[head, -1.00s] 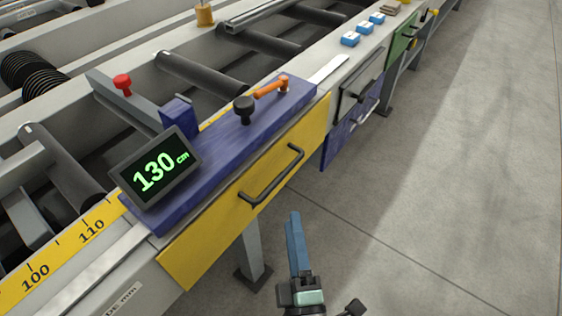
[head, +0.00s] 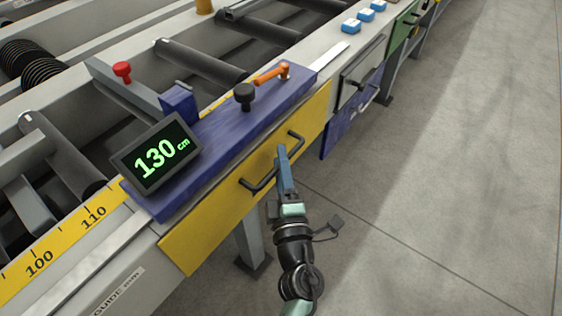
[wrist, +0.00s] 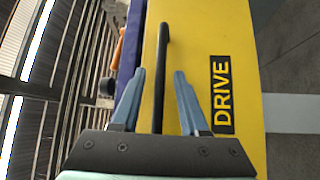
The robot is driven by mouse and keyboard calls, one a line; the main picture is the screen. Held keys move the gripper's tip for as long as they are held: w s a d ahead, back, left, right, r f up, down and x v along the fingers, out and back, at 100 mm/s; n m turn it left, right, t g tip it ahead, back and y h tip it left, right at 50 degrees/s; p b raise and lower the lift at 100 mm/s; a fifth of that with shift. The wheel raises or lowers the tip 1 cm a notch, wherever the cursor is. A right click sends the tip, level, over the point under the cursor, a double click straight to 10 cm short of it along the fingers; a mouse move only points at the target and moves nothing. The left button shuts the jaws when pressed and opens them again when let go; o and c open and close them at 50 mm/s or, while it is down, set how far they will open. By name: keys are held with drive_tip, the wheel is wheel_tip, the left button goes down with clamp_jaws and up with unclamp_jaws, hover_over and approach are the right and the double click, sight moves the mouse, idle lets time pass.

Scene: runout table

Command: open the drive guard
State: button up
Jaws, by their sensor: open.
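The drive guard (head: 208,241) is a yellow panel on the front side of the table, closed flush as far as I see. Its black bar handle (head: 257,187) shows in the head view. In the wrist view the guard (wrist: 190,40) bears a black label (wrist: 221,95) reading DRIVE. My gripper (head: 282,148) is open and its blue fingers overlap the handle's middle in the head view. In the wrist view the handle (wrist: 162,55) runs between the fingers of my gripper (wrist: 160,73), one on each side. I cannot tell whether they touch it.
Above the guard is a blue block (head: 215,150) with a display (head: 157,155) reading 130 cm, a black knob (head: 244,94) and an orange lever (head: 272,73). A grey panel (head: 358,78) and a blue panel (head: 345,135) lie farther right. The floor (head: 450,190) is clear.

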clamp_jaws()
idle(1.5)
